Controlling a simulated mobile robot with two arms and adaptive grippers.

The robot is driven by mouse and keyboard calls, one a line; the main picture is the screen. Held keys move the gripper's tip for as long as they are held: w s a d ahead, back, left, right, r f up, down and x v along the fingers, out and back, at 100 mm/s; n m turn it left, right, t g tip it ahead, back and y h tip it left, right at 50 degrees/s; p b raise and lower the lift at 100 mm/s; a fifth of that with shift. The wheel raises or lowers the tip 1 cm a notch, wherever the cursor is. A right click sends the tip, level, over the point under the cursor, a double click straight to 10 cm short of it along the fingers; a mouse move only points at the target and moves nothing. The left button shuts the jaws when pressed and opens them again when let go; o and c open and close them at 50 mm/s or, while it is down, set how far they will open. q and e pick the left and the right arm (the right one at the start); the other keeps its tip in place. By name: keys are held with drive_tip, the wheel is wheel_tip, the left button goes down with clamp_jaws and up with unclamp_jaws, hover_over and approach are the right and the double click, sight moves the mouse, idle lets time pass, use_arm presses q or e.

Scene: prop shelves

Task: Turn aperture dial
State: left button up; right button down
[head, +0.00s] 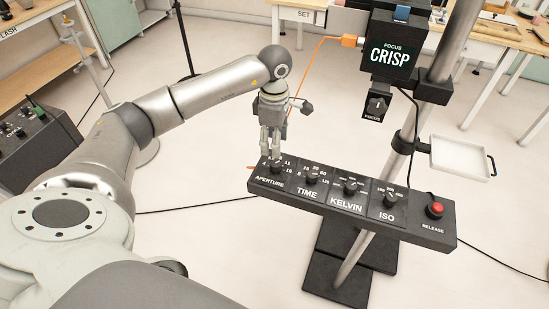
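The aperture dial (277,167) is a small black knob at the left end of a long black control panel (411,226). White numbers ring it and the label APERTURE is below. My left gripper (274,158) points down from above, its fingertips right at the dial and covering part of it. The two fingers look close together. I cannot tell whether they grip the knob or only stand around it. The dial's pointer is too small and covered to read. My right gripper is not in view.
On the same panel are the TIME (311,178), KELVIN (350,187) and ISO (389,199) dials and a red release button (435,210). A FOCUS box reading CRISP (390,55) hangs above on a metal pole. A white tray (460,158) is at right.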

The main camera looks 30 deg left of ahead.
sight(274, 162)
use_arm(q)
wheel_tip(274, 162, down, 8)
drive_tip(key=shift+p, duration=0.8)
drive_tip(key=c, duration=1)
